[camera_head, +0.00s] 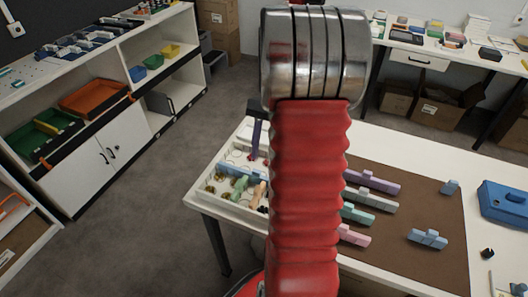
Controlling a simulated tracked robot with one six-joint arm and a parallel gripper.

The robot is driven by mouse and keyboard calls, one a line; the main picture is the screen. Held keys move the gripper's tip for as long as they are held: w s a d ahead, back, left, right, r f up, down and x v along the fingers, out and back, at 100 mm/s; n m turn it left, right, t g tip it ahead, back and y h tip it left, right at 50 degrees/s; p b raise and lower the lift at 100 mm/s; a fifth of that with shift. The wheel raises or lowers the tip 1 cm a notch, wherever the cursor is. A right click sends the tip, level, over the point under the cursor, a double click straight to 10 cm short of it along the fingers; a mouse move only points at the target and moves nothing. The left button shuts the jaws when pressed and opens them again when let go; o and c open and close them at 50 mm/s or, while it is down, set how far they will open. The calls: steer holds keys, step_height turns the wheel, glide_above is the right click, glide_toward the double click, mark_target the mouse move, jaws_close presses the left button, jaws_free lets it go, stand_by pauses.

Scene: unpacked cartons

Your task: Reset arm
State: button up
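My arm rises through the middle of the view, with a red ribbed sleeve and a shiny ringed metal joint on top. A small dark part, seemingly the edge of my gripper (259,107), shows at the joint's left side above the white table (415,165). A dark purple upright piece (256,138) shows just below it. I cannot tell whether it is held or stands behind. The fingertips are hidden behind my arm.
On the table, a white tray (232,208) of small parts lies left of my arm. A brown mat (430,205) with several pastel blocks and a blue case (503,202) lie right. Shelves (100,165) stand left, a desk (424,60) behind. Grey floor is clear between.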

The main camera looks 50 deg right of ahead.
stand_by(0.5)
steer(key=s+a+r+n+t+h, duration=0.1)
steer(key=s+a+r+n+t, duration=0.1)
steer(key=a, duration=0.7)
steer(key=s+a+r+n+t+h, duration=0.1)
steer(key=a+r+n, duration=0.4)
steer(key=a, duration=0.5)
steer(key=s+a+r+n+t+h, duration=0.2)
steer(key=a+r+n+t, duration=0.2)
steer(key=a+n, duration=0.3)
steer(key=a, duration=0.2)
steer(key=shift+s+a+r, duration=0.25)
steer(key=shift+s+a, duration=0.1)
steer(key=shift+s, duration=0.05)
steer(key=shift+d, duration=0.1)
